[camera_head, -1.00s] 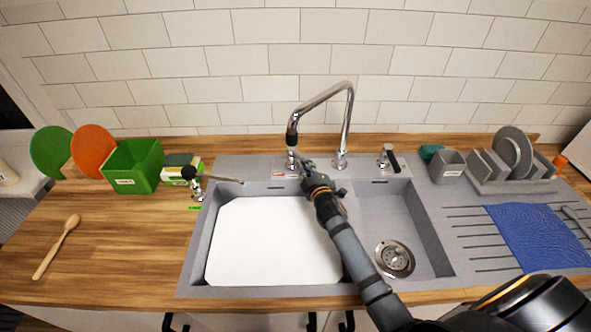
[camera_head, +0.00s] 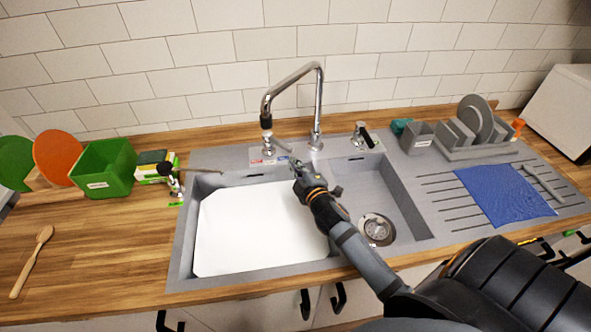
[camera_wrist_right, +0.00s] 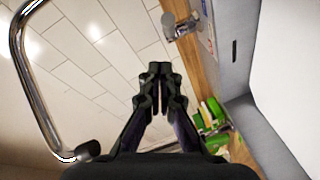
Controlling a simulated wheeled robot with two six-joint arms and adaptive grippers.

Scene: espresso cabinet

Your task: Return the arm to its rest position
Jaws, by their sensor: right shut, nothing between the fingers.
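My right arm reaches in from the lower right in the head view, over the grey double sink (camera_head: 345,262). My right gripper (camera_head: 294,162) is over the back of the sink, close to the chrome faucet (camera_head: 319,105). In the right wrist view the gripper (camera_wrist_right: 160,68) has its fingers together with nothing between them. The faucet's curved pipe (camera_wrist_right: 22,75) shows at the left of that view. My left gripper is not in view.
A white board (camera_head: 255,235) fills the left basin. A green bin (camera_head: 105,168) and a wooden spoon (camera_head: 32,262) are on the left counter. A blue cloth (camera_head: 503,195) lies on the drainboard beside a grey dish rack (camera_head: 470,140).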

